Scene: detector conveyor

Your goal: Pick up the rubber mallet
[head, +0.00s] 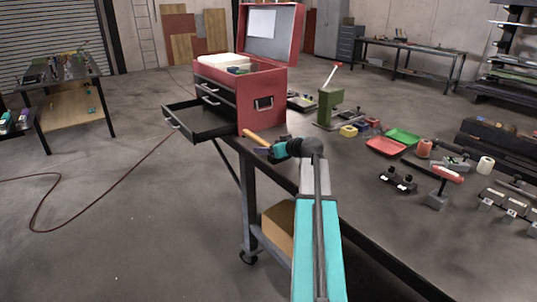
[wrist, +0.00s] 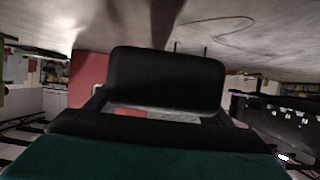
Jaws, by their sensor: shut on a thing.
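The rubber mallet shows its tan wooden handle (head: 256,139) in the head view, just in front of the red toolbox and pointing up and left from my gripper. My gripper (head: 270,152) is at the end of my outstretched arm, over the near edge of the bench, shut on the mallet. In the wrist view a black rounded block (wrist: 165,80), apparently the mallet's head, fills the middle just beyond my gripper. The exact grip point is hidden, and I cannot tell whether the mallet is clear of the bench top.
The red toolbox (head: 264,88) stands behind my gripper with its lid up and its lowest drawer (head: 194,128) pulled out to the left. A green press (head: 329,104), a red tray (head: 386,146) and a green tray (head: 403,136) lie to the right. The floor at left is open, with a hose.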

